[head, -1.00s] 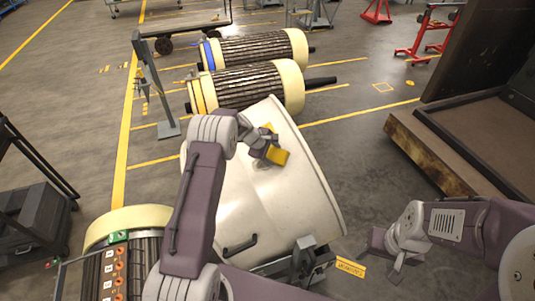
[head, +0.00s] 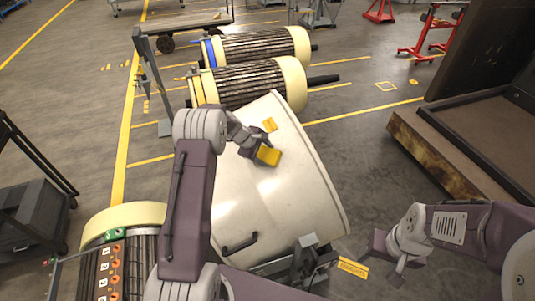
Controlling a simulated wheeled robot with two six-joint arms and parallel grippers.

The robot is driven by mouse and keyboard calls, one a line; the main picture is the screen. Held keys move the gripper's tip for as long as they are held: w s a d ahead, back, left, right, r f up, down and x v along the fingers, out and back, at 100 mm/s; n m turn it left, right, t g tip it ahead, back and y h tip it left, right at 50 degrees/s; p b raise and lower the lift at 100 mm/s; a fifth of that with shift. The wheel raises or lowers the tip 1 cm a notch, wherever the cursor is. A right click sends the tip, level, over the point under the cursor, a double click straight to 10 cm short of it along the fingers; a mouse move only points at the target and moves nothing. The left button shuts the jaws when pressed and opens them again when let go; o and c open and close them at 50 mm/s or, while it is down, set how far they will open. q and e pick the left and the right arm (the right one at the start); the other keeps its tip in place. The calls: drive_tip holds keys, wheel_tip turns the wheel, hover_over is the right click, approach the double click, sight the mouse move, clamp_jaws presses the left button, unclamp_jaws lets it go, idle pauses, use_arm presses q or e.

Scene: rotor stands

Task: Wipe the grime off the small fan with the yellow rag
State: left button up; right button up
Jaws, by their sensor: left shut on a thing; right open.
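My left gripper (head: 254,151) is shut on the yellow rag (head: 268,156), a small folded yellow block. It holds the rag at the upper face of a large cream curved housing (head: 300,185). I cannot tell whether the rag touches that face. I cannot pick out a separate small fan; this housing is the thing under the rag. Faint greyish marks show on its face below the rag, but I cannot tell grime from shading. My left arm hides the housing's left part. My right gripper (head: 388,262) is open and empty, low on the right, apart from the housing.
A yellow label (head: 269,124) sits on the housing above the rag. Two ribbed rotors (head: 248,84) lie behind it. Another rotor (head: 130,255) is at the lower left. A dark cart (head: 32,215) stands left, a rusty-edged platform (head: 430,160) right. Floor between housing and platform is clear.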

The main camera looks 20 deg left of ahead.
use_arm(q)
drive_tip(key=shift+s+a+f+b, duration=0.55)
drive_tip(key=shift+a+f+b, duration=0.05)
drive_tip(key=shift+a+b, duration=0.15)
drive_tip(key=shift+s+a, duration=0.25)
drive_tip(key=shift+s, duration=0.1)
drive_tip(key=shift+s+a+f+b, duration=0.2)
drive_tip(key=shift+a+f+b, duration=0.1)
drive_tip(key=shift+a+b, duration=0.25)
drive_tip(key=shift+s+a+f+b, duration=0.3)
drive_tip(key=shift+s+a+b, duration=0.3)
drive_tip(key=shift+b, duration=0.15)
drive_tip(key=shift+s+a, duration=0.15)
drive_tip(key=shift+a, duration=0.05)
drive_tip(key=shift+r, duration=0.1)
